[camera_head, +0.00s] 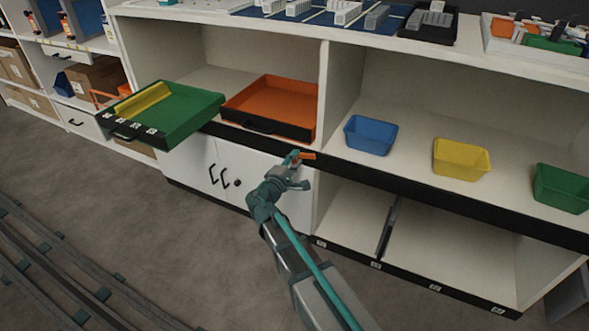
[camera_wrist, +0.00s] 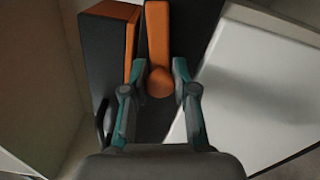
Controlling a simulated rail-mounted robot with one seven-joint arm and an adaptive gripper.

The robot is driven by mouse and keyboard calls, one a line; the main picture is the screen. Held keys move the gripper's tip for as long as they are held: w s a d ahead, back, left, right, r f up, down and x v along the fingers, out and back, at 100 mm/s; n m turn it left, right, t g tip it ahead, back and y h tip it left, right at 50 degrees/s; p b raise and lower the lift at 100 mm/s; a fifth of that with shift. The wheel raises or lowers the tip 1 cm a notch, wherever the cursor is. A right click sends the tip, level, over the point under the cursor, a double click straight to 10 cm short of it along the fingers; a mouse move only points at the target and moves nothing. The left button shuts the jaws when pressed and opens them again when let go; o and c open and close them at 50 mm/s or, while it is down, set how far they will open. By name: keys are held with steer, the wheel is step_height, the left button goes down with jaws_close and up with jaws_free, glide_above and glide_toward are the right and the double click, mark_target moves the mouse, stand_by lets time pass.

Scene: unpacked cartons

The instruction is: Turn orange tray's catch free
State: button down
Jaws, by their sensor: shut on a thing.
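The orange tray (camera_head: 270,100) sits in the shelf bay, with a dark front and a black handle (camera_head: 258,127). Its dark front also shows at the left of the wrist view (camera_wrist: 105,55). The orange catch (camera_wrist: 158,35) is a bar with a rounded end, beside the tray's front in the wrist view. It shows as a small orange strip on the dark shelf edge in the head view (camera_head: 307,156). My gripper (camera_wrist: 160,77) is shut on the catch's rounded end, one finger on each side. In the head view my gripper (camera_head: 296,158) is below the tray's right front corner.
A green tray (camera_head: 180,118) with a yellow piece (camera_head: 145,103) juts out left of the orange tray. Blue (camera_head: 371,135), yellow (camera_head: 461,158) and green (camera_head: 562,187) bins stand on the shelf to the right. White cabinet doors (camera_head: 195,165) are below. Floor rails (camera_head: 60,275) run at lower left.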

steer(key=shift+f+m+b, duration=0.15)
steer(key=shift+m+b, duration=1.15)
steer(key=shift+b, duration=0.05)
steer(key=c, duration=0.9)
jaws_free()
steer(key=shift+s, duration=0.1)
steer(key=v, duration=1.2)
